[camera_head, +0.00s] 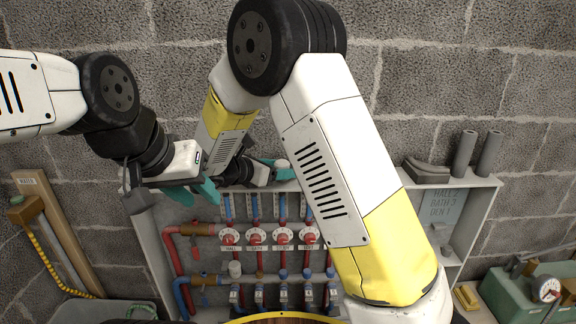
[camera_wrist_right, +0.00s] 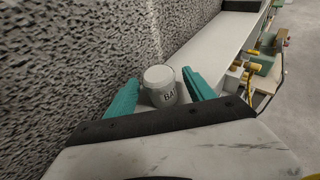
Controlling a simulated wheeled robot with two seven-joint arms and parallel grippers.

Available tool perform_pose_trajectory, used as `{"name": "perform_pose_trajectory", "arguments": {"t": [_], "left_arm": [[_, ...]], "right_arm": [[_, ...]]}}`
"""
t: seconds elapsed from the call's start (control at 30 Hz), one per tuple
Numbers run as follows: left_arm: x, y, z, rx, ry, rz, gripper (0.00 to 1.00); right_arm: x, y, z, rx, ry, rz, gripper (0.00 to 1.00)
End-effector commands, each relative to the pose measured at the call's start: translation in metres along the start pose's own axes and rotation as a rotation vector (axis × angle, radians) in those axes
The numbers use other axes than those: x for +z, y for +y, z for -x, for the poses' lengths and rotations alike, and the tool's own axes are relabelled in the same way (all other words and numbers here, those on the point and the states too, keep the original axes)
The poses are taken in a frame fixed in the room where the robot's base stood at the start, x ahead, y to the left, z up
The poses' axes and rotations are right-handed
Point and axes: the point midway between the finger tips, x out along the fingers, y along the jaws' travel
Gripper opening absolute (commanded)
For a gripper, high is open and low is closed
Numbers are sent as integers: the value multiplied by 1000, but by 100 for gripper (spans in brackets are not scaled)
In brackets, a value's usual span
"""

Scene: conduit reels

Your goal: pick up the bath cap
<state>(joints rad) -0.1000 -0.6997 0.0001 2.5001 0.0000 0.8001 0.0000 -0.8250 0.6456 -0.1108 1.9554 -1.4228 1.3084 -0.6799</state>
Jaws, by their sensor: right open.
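The bath cap is a small pale grey cylinder (camera_wrist_right: 160,84) with dark letters starting "BA" on its side. In the right wrist view it stands upright on the white ledge between the two teal fingers of my right gripper (camera_wrist_right: 161,94). These fingers are apart, one on each side of it, and I cannot tell whether they touch it. In the head view the cap (camera_head: 282,169) shows small at the top of the cabinet, by my right gripper's fingers. My left gripper (camera_head: 192,190) hangs near the cabinet's upper left corner; its finger gap is unclear.
The white cabinet (camera_head: 153,235) holds red and blue pipes with several red valves (camera_head: 283,237). Grey conduit pieces (camera_head: 464,153) stand on its top at right. A block wall rises close behind. A green box with a gauge (camera_head: 545,289) is at lower right.

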Motion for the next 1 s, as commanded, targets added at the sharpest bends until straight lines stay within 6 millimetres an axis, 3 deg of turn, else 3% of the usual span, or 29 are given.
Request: {"name": "perform_pose_trajectory", "arguments": {"t": [0.27, 0.37, 0.6, 1.0], "left_arm": [[0, 0, 0, 0, 1, 0, 36], [0, 0, 0, 0, 1, 0, 36], [0, 0, 0, 0, 0, 0, 36], [0, 0, 0, 0, 0, 0, 36]], "right_arm": [[-3, 0, -2, 3, 1, 2, 62], [-3, 0, -2, 3, 1, 1, 47], [-3, 0, -2, 3, 1, 1, 0], [2, 0, -1, 2, 1, -2, 0]]}}
